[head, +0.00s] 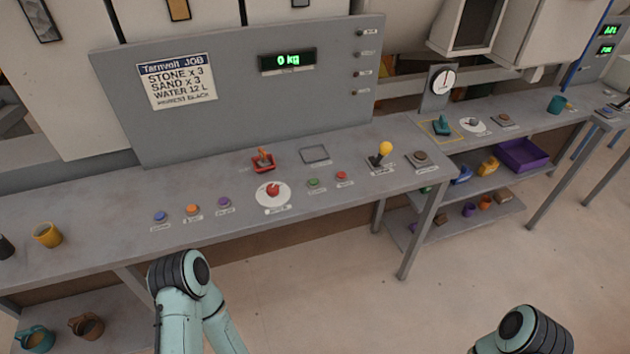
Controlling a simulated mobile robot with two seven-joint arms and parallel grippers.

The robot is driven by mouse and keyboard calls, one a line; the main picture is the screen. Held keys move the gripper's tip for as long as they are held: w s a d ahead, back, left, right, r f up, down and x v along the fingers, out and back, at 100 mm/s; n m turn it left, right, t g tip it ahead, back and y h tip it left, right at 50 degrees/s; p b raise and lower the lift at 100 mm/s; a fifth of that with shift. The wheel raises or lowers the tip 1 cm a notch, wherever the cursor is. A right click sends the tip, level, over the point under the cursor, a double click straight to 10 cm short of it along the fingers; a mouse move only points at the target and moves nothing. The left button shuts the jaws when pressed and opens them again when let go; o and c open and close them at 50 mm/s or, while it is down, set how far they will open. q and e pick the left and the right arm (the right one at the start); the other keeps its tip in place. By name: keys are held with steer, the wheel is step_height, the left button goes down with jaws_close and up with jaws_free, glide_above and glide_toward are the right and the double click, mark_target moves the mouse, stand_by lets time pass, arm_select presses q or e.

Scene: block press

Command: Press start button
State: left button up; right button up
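A small green button (313,183) sits on the grey bench top, right of a red dial on a white disc (272,195). A small red button (341,176) is just right of the green one. Blue (160,216), orange (192,210) and purple (224,202) buttons stand in a row to the left. The labels by the buttons are too small to read, so I cannot tell from them which is start. Links of both my arms show at the bottom, apart from the buttons. Neither gripper is in view.
A red switch (263,159) and a yellow-knobbed lever (384,152) stand on the bench. The upright panel's display (288,60) reads 0 kg beside a job sign (177,82). A yellow mug (47,235) is at left. Bench space around the buttons is clear.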

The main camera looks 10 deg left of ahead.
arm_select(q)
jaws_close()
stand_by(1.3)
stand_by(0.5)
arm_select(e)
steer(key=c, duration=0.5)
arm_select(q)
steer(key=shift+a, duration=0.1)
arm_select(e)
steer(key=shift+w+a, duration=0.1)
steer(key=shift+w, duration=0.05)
